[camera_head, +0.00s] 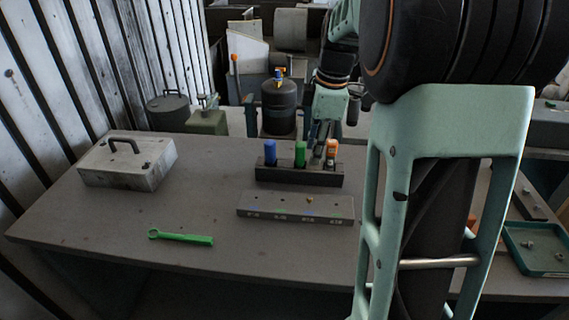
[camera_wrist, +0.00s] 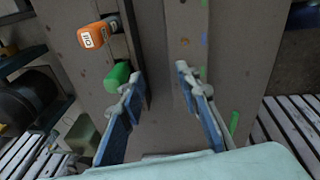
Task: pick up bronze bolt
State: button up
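A small bronze-coloured bolt (camera_head: 309,199) sits on top of the low grey plate with marked holes (camera_head: 270,208), toward its right side. In the wrist view a small tan spot (camera_wrist: 184,41) on the plate is probably the same bolt, though it is too small to be sure. My gripper (camera_head: 319,140) is over the bottle rack, behind the plate. In the wrist view my gripper (camera_wrist: 160,74) has its two fingers apart with bare table between them. It is open and empty, with the plate beside the right finger.
A dark rack (camera_head: 300,175) holds blue (camera_head: 270,152), green (camera_head: 300,154) and orange (camera_head: 331,150) bottles close to my gripper. A green wrench (camera_head: 182,238) lies at the front, and a grey metal box (camera_head: 127,163) stands at left. A green tray (camera_head: 540,262) with small fasteners is at far right.

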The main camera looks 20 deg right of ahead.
jog(key=s+g, duration=0.1)
jog(key=s, duration=0.1)
send_over(310, 198)
jog(key=shift+n+g+y, duration=0.3)
jog(key=shift+n, duration=0.1)
jog(key=f, duration=0.5)
jog(key=shift+w+d+f, duration=0.25)
jog(key=shift+f, duration=0.1)
jog(key=f, duration=0.5)
jog(key=shift+s+a, duration=0.1)
jog(key=shift+s, duration=0.25)
jog(key=shift+w+f, duration=0.1)
jog(key=shift+f, duration=0.15)
jog(key=shift+f+b, duration=0.25)
jog(key=shift+b, duration=0.05)
grip_shut()
